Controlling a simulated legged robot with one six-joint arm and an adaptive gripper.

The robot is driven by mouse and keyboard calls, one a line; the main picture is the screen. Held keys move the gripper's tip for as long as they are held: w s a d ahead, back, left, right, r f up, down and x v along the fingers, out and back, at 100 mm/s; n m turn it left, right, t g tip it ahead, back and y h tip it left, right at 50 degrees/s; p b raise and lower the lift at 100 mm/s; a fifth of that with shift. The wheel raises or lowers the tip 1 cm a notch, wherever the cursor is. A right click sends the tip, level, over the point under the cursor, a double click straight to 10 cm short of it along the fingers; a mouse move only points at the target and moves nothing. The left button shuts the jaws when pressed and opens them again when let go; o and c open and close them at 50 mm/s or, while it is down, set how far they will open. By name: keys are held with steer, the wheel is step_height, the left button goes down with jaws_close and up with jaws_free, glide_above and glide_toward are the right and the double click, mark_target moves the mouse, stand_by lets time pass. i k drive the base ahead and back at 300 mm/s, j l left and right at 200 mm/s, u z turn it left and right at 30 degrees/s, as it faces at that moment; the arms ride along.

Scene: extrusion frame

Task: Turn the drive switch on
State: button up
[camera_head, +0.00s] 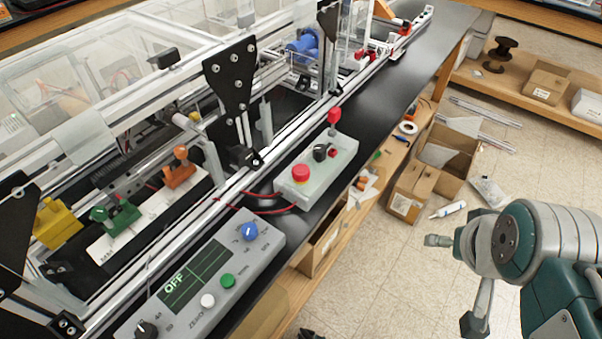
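A grey control panel (208,275) lies at the front of the black bench, its display (190,278) reading "OFF". It carries a blue knob (250,231), a black knob (146,329), a green button (227,281) and a white button (207,300). Behind it, a pale box (328,172) has a red mushroom button (300,172), a black rotary knob (321,152) and a red-topped post (334,116). I cannot read which control is the drive switch. My gripper (456,282) is at the right, over the floor, fingers spread and empty, apart from both control boxes.
The aluminium extrusion frame (290,97) runs along the bench, with black bracket plates (230,80) beside the boxes. Red wires (262,200) loop between the boxes. Orange, green and yellow parts stand at left. Cardboard boxes (413,190) sit beyond the bench edge. Floor at right is largely open.

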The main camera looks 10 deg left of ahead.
mark_target(319, 149)
steer(key=i+u, duration=0.1)
steer(key=u, duration=0.25)
steer(key=l+u, duration=0.1)
steer(key=u, duration=0.25)
steer(key=i+l+u, duration=0.1)
steer(key=u, duration=0.25)
